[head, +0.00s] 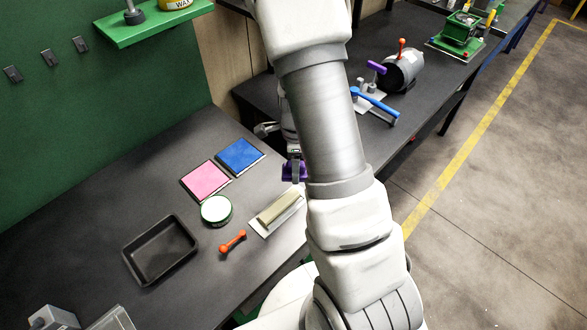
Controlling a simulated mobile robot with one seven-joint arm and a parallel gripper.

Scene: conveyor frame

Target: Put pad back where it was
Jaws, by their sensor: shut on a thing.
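My gripper (293,158) hangs over the right part of the dark bench, partly hidden behind my arm. It is shut on a small purple piece (289,171), only partly visible; I cannot tell its full shape. A pink square pad (205,180) and a blue square pad (240,157) lie flat side by side on the bench, left of my gripper. The held purple piece is apart from both, to their right.
A round white-topped green tin (216,210), an orange tool (232,241), a beige block on a pale plate (279,211) and an empty black tray (128,259) are on the bench (75,215). A green wall (70,110) stands behind. A second bench holds a grey cylinder (405,70).

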